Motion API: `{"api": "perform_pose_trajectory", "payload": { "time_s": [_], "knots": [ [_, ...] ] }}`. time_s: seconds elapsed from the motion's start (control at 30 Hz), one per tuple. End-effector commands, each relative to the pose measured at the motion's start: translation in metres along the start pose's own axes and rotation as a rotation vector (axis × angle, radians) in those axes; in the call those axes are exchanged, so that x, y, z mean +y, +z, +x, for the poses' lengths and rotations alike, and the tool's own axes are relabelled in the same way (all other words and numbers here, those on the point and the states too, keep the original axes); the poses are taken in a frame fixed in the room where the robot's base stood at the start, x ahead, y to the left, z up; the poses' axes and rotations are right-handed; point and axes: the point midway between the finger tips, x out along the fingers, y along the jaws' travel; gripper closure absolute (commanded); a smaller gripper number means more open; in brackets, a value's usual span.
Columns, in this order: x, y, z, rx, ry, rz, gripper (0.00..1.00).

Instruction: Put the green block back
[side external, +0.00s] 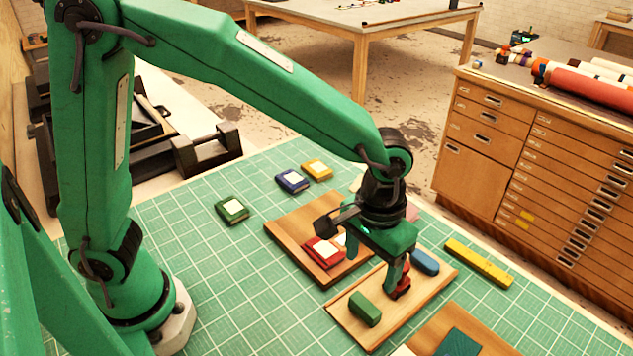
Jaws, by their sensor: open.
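A plain green block (365,310) lies on a light wooden board (345,325) in the front middle of the side external view. My gripper (396,278) points down over the same board, to the right of the green block and apart from it. Its jaws are open, though the near finger hides much of the gap. A red block (403,288) shows right behind and beside the finger; I cannot tell whether they touch. A blue block (425,262) lies further back on the board. A green piece with a white label (232,210) lies on the mat at left.
A second wooden board (290,225) holds labelled red pieces (322,250). Blue (292,181) and yellow (317,170) labelled pieces lie behind it. A yellow bar (478,263) lies at right. Another board (490,335) carries a dark green piece (459,343).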

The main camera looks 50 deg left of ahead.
Motion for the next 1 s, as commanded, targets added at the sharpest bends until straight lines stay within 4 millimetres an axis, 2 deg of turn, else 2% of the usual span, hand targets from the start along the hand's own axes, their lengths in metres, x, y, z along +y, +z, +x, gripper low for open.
{"api": "perform_pose_trajectory", "payload": {
  "time_s": [0.17,0.27,0.47,0.7,1.0],
  "knots": [
    [-0.012,-0.001,-0.011,0.019,0.013,-0.004,0.33],
    [-0.027,-0.002,-0.022,0.04,0.025,-0.006,0.33],
    [-0.07,0.002,-0.052,0.108,0.055,-0.008,0.33],
    [-0.125,0.019,-0.083,0.208,0.074,-0.008,0.33],
    [-0.183,0.052,-0.106,0.341,0.062,-0.007,0.33]
  ]
}}
